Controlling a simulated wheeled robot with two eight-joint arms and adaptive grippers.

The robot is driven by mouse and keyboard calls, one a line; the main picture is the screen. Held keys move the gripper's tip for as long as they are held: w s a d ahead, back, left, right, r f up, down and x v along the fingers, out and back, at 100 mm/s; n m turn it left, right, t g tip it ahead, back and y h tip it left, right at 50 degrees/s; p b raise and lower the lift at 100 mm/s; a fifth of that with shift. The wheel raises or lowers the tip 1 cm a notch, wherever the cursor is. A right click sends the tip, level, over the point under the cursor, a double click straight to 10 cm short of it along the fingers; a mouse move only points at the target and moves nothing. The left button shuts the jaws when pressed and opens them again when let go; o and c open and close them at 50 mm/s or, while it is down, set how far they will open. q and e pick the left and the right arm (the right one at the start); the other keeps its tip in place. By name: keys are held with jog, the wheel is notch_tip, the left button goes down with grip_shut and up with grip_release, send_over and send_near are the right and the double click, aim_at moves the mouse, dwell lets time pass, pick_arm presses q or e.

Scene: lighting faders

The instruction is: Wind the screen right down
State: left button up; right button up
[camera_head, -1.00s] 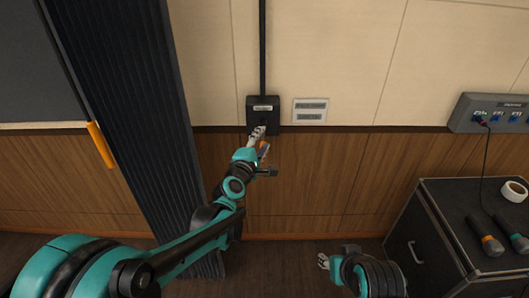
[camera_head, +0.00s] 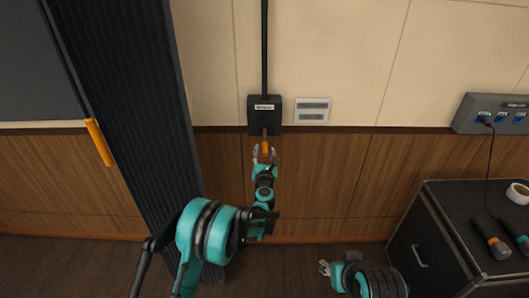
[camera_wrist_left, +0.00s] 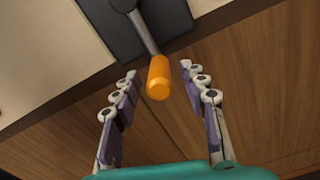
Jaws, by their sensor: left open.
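A black box with a label (camera_head: 264,107) is fixed on the wall, and a crank with an orange handle (camera_head: 265,148) hangs from it. In the left wrist view the orange handle (camera_wrist_left: 159,77) sits on a grey arm that comes off the black plate. My left gripper (camera_head: 265,155) is open just below the box, its fingers on either side of the handle and apart from it. The dark screen (camera_head: 40,60) shows at the upper left. My right gripper (camera_head: 324,266) is low at the bottom middle, away from the wall; its jaws are too small to judge.
A white two-line plate (camera_head: 312,111) is on the wall right of the box. A dark cabinet (camera_head: 425,240) with microphones and a tape roll stands at right, below a socket panel (camera_head: 490,113). A black pleated curtain hangs at left, beside an orange bar (camera_head: 99,143).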

pick_arm(q)
jog(key=shift+w, duration=0.8)
grip_shut()
